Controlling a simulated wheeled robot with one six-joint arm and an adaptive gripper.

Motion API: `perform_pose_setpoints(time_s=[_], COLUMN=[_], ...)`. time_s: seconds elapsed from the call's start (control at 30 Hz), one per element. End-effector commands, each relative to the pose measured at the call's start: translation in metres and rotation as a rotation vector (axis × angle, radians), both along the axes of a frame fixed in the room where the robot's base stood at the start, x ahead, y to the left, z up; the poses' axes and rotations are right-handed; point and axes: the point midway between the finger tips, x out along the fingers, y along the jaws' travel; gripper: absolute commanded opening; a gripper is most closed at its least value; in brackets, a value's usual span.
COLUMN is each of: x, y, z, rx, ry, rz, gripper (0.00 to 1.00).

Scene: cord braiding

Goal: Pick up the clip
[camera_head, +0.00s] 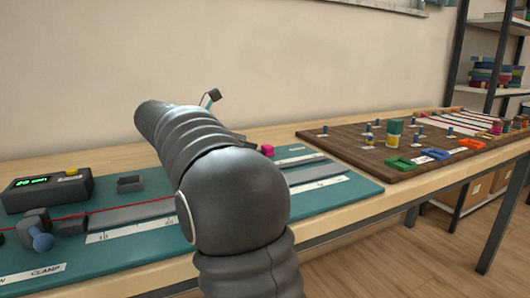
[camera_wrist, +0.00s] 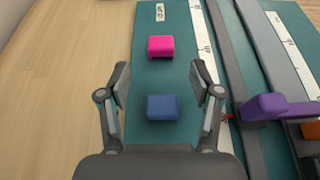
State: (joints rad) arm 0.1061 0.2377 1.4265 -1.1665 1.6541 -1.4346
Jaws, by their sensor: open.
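In the wrist view a blue block (camera_wrist: 162,108) and a pink block (camera_wrist: 161,47) lie apart on the teal board (camera_wrist: 150,80). I cannot tell for certain which is the clip. My gripper (camera_wrist: 162,82) is open, its two fingers spread on either side. The blue block appears between the fingers with a gap on both sides, and the pink block lies beyond the fingertips. Nothing is held. In the head view the pink block (camera_head: 267,150) shows just right of my arm; the blue block and my fingers are hidden behind the arm.
A purple piece (camera_wrist: 264,107) sits by the grey rail (camera_wrist: 232,65), right of my right finger. An orange piece (camera_wrist: 313,130) is at the picture's edge. A dark device (camera_head: 47,188) and a small grey tray (camera_head: 131,183) stand left. A brown pegboard (camera_head: 350,147) is right.

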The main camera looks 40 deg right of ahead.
Motion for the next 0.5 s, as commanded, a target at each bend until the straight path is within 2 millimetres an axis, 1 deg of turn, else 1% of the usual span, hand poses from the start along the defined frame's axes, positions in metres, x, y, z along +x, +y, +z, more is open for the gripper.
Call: perform_pose_setpoints(time_s=[0.17, 0.4, 0.5], x=[-0.003, -0.011, -0.012], y=[-0.011, -0.041, -0.048], z=[-0.004, -0.015, -0.017], rx=[0.000, 0.000, 0.001], ry=[0.000, 0.001, 0.000], rz=[-0.003, -0.004, -0.001], gripper=[0.65, 0.65, 0.65])
